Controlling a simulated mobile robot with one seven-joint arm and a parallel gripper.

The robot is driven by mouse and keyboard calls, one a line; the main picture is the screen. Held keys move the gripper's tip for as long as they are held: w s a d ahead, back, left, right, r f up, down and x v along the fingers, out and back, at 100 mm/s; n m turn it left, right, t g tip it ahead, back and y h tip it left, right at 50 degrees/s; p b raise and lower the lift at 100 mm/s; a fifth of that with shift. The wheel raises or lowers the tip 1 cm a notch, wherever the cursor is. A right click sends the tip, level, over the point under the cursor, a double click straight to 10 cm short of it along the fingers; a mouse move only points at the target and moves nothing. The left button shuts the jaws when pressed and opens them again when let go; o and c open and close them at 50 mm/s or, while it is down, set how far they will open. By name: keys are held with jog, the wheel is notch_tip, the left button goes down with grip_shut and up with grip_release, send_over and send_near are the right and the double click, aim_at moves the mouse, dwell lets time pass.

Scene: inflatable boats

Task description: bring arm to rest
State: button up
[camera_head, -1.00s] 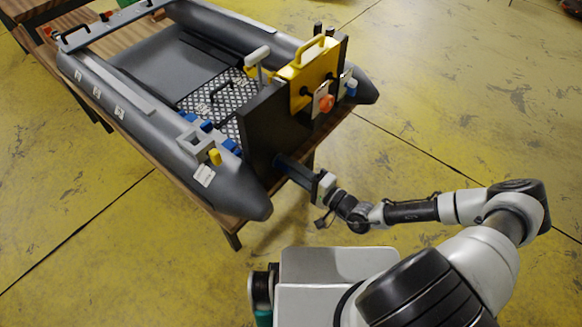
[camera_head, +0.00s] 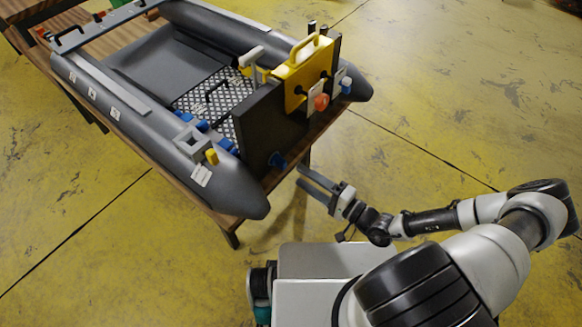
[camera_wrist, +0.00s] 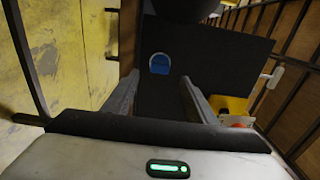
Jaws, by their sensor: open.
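My gripper (camera_head: 303,180) is open and empty, just off the dark transom board (camera_head: 258,130) of the grey inflatable boat (camera_head: 235,185). A blue plug (camera_head: 278,160) sits low on the transom, a short way left of my fingertips and apart from them. In the wrist view the blue plug (camera_wrist: 159,63) shows as a round blue face on the dark board, ahead of my two fingers (camera_wrist: 158,95). My arm reaches in from the right of the head view, bent at the elbow.
The boat lies on a wooden table (camera_head: 228,222). A yellow case (camera_head: 304,72) with an orange knob (camera_head: 321,102) is mounted on the transom. Blue and yellow fittings (camera_head: 211,156) sit along the near tube. The yellow floor (camera_head: 450,110) to the right is clear.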

jog(key=v, duration=0.9)
jog(key=shift+s+d, duration=0.2)
jog(key=shift+s, duration=0.05)
jog(key=d+r+n+g+h, duration=0.1)
jog(key=r+n+g+h, duration=0.25)
jog(key=r, duration=0.55)
jog(key=d+r+n+g+h+p, duration=0.15)
jog(key=r+g+h, duration=0.25)
jog(key=r, duration=0.4)
jog(key=d+r+n+g+h, duration=0.2)
jog(key=r+n+g+h, duration=0.1)
jog(key=r, duration=0.6)
notch_tip(320, 180, up, 11)
jog(key=a+t+h, duration=0.3)
jog(key=s+r+t+b, duration=0.1)
jog(key=s+r+t, duration=0.1)
jog(key=s+r, duration=0.45)
notch_tip(320, 180, up, 14)
jog(key=s+p, duration=0.2)
jog(key=p, duration=1.4)
jog(key=shift+d+h, duration=0.3)
jog(key=shift+h, duration=0.05)
